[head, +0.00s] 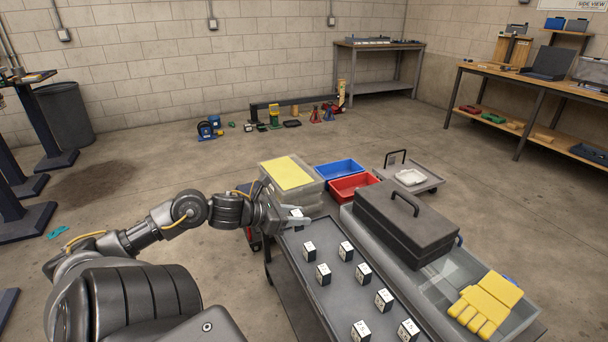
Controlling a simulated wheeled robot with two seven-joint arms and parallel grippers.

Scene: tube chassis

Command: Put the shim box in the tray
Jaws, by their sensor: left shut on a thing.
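My left gripper (297,221) reaches in from the left over the far end of a long grey tray (331,298). It is shut on a small white-and-black shim box (296,212), which is partly hidden by the fingers. Whether this box touches the tray floor cannot be told. Several similar boxes stand apart in the tray, one of them (309,251) just in front of the gripper. My right gripper is not in view.
Right of the tray are a dark toolbox (405,222) and a clear bin with yellow gloves (486,303). Beyond the gripper are a stack topped with a yellow sheet (287,173), a red bin (352,187) and a blue bin (339,169). Open floor lies to the left.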

